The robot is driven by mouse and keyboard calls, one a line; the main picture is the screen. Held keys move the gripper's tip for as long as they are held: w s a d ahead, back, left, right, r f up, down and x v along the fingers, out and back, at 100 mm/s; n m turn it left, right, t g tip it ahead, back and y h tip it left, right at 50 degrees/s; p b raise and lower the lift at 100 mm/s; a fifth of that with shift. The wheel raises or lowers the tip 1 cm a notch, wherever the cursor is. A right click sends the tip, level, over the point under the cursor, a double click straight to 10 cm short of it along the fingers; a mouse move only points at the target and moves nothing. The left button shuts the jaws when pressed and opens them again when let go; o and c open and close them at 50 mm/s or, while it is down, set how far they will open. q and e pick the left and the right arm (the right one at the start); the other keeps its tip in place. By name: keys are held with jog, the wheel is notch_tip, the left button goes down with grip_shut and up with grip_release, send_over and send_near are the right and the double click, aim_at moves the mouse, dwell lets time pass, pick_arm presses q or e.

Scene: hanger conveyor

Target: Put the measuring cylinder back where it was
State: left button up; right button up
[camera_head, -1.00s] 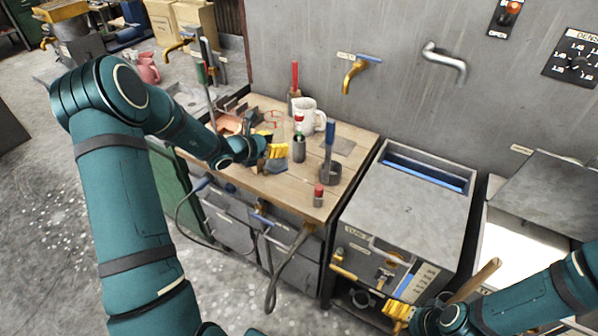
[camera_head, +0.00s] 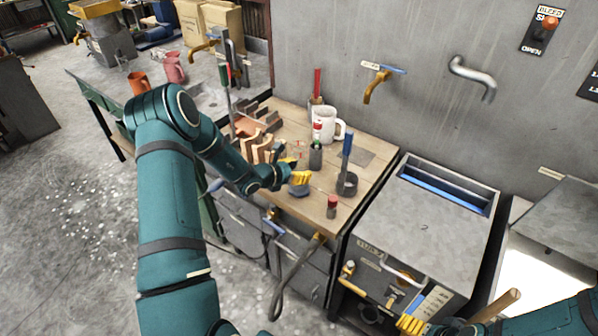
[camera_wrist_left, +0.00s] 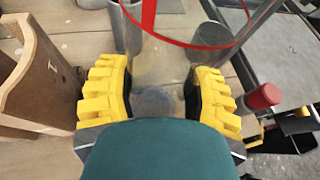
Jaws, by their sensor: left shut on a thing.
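The measuring cylinder is clear, with a red ring near its top. My left gripper (camera_head: 300,178) is shut on it over the wooden bench top (camera_head: 270,203). Its greyish base (camera_head: 299,190) shows just below the fingers, close to the bench; I cannot tell whether it touches. In the left wrist view the clear cylinder (camera_wrist_left: 160,68) stands between the yellow fingers (camera_wrist_left: 157,100), with the red ring at the top. My right gripper (camera_head: 412,324) is partly seen at the bottom, beside the grey machine; its opening is unclear.
Close behind the left gripper stand a dark metal cylinder (camera_head: 315,155) and a white mug (camera_head: 325,125). To the right are a holder with a blue handle (camera_head: 346,160) and a small red-capped bottle (camera_head: 332,207). Wooden moulds (camera_head: 262,150) stand left. A grey machine (camera_head: 425,225) adjoins the bench.

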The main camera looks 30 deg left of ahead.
pick_arm(q)
jog(key=shift+f, duration=0.3)
jog(key=shift+r, duration=0.1)
jog(key=shift+f, duration=0.2)
jog(key=o, duration=1.3)
